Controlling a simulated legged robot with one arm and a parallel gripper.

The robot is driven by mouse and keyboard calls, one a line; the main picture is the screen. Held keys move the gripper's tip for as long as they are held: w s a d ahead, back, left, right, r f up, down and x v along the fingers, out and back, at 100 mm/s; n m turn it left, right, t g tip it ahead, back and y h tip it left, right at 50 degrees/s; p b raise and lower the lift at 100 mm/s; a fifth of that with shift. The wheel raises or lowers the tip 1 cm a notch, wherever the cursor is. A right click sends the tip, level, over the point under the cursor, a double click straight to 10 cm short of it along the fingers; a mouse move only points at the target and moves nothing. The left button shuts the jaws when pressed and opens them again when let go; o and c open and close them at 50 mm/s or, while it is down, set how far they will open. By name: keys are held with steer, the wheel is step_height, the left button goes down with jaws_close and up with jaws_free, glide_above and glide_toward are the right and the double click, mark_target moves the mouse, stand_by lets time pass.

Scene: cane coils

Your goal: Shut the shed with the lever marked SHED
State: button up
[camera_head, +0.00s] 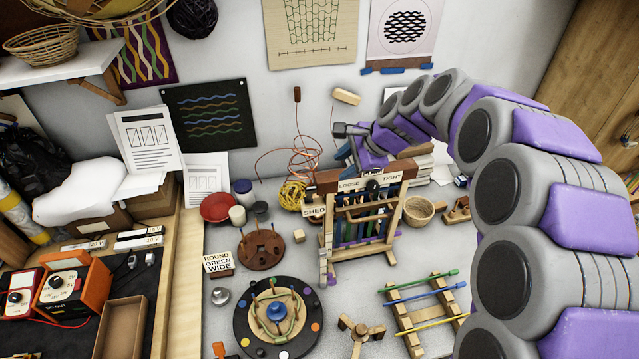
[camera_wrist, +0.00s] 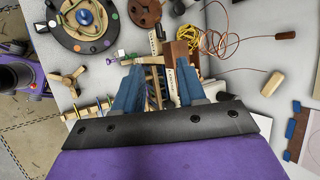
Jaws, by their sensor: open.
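The small wooden loom (camera_head: 388,240) stands upright on the grey worktop, strung with blue, green and purple strands. A SHED sign (camera_head: 313,211) is at its left side. Below it a wooden upright (camera_head: 324,255) runs down the left side; I cannot tell for sure which part is the SHED lever. A LOOSE/TIGHT sign (camera_head: 370,182) with a dark knob sits along the top. My gripper (camera_head: 358,158) is above and behind the loom top. In the wrist view its blue fingers (camera_wrist: 158,65) are spread and empty, with the loom below, partly hidden by them.
A round dark board (camera_head: 245,325) with pegs is front left, a wooden rack with coloured rods (camera_head: 425,300) front right. A small basket (camera_head: 419,211) stands right of the loom. Little free room surrounds the loom.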

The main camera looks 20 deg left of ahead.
mark_target(314, 188)
steer(key=p+x, duration=0.1)
steer(key=x, duration=1.6)
steer(key=shift+a+f+p, duration=0.1)
steer(key=shift+a+p, duration=0.25)
steer(key=shift+a, duration=0.15)
steer(key=shift+d, duration=0.1)
steer(key=shift+d, duration=0.1)
steer(key=shift+d, duration=0.2)
steer(key=shift+c, duration=0.9)
jaws_close()
